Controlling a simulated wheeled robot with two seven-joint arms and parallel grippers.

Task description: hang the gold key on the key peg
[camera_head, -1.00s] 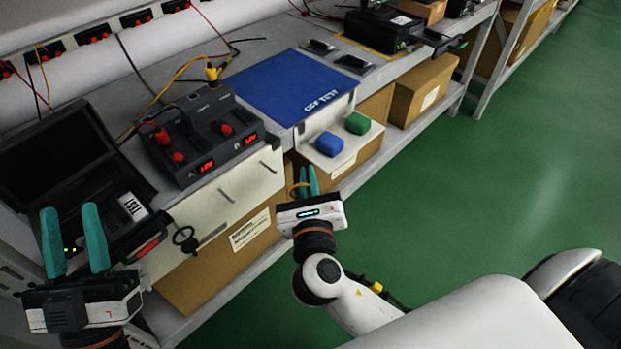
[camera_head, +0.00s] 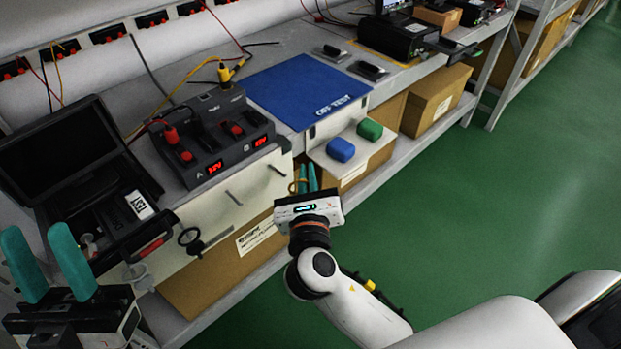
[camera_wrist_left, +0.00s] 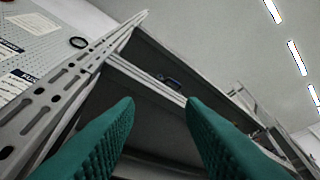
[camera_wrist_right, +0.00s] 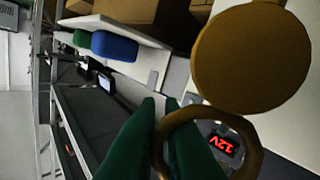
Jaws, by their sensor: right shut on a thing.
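The gold key shows in the right wrist view as a thick gold ring (camera_wrist_right: 160,150) at the fingers and a large round gold part (camera_wrist_right: 255,58). In the head view only a small gold loop (camera_head: 292,187) shows at the left side of the fingers. My right gripper (camera_head: 307,170) is shut on the gold key, held in front of the bench edge. My left gripper (camera_head: 36,232) is open and empty at the lower left; its spread fingers also show in the left wrist view (camera_wrist_left: 158,108).
A power supply (camera_head: 215,140) and a blue mat (camera_head: 300,90) lie on the bench. A small shelf holds a blue block (camera_head: 340,149) and a green block (camera_head: 369,129). An open black case (camera_head: 110,215) is near my left gripper. Green floor (camera_head: 500,210) is clear at right.

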